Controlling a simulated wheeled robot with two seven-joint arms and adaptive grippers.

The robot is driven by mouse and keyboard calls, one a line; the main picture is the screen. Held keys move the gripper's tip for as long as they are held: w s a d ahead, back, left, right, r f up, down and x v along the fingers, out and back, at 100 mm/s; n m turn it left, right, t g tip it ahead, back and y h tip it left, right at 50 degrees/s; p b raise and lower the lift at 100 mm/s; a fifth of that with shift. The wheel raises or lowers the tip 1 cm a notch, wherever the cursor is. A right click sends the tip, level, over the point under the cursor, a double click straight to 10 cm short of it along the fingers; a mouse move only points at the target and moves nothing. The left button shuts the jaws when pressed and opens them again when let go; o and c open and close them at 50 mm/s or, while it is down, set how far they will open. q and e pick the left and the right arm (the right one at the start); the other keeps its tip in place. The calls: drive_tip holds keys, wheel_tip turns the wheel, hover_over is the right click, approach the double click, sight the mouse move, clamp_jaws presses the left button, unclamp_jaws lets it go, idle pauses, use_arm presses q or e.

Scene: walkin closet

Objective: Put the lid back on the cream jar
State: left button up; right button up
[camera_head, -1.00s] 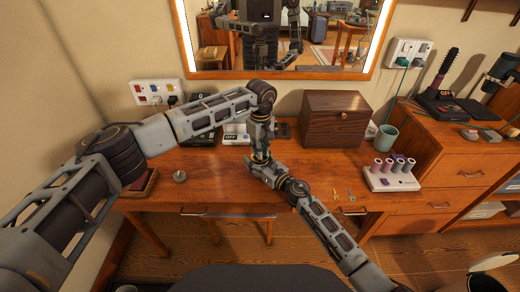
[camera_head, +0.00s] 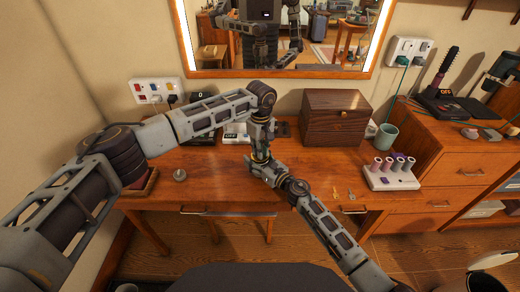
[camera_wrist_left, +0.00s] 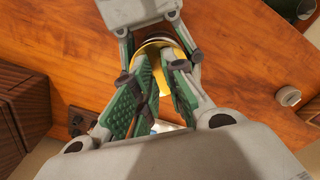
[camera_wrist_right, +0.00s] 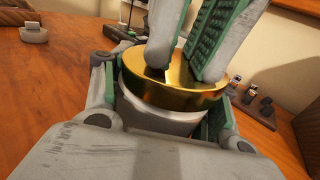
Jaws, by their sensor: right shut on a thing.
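The cream jar (camera_wrist_right: 160,119), a pale silvery round pot, sits between the green-padded fingers of my right gripper (camera_wrist_right: 165,95), which is shut on it. The gold lid (camera_wrist_right: 175,95) lies on top of the jar; I cannot tell whether it is fully seated. My left gripper (camera_wrist_right: 188,72) comes down from above, its two fingertips apart over the lid and narrower than it. The gold lid also shows in the left wrist view (camera_wrist_left: 165,82) beneath the left fingers. In the head view the left gripper (camera_head: 261,160) and right gripper (camera_head: 262,172) meet over the desk, hiding the jar.
A wooden box (camera_head: 336,117) stands at the back of the desk (camera_head: 215,168). A small round tin (camera_head: 180,175) is at the left. A white rack of spools (camera_head: 392,178), a green cup (camera_head: 386,136) and keys (camera_head: 344,194) are at the right. The desk's left front is mostly clear.

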use_arm(q)
drive_tip(key=shift+a+f, duration=0.1)
drive_tip(key=shift+f, duration=0.05)
use_arm(e)
drive_tip(key=shift+w+r, duration=0.1)
drive_tip(key=shift+r, duration=0.3)
use_arm(q)
drive_tip(key=shift+r, duration=2.05)
use_arm(e)
drive_tip(key=shift+f, duration=0.15)
drive_tip(key=o, duration=1.5)
drive_tip(key=shift+f, duration=0.1)
drive_tip(key=shift+v, duration=6.05)
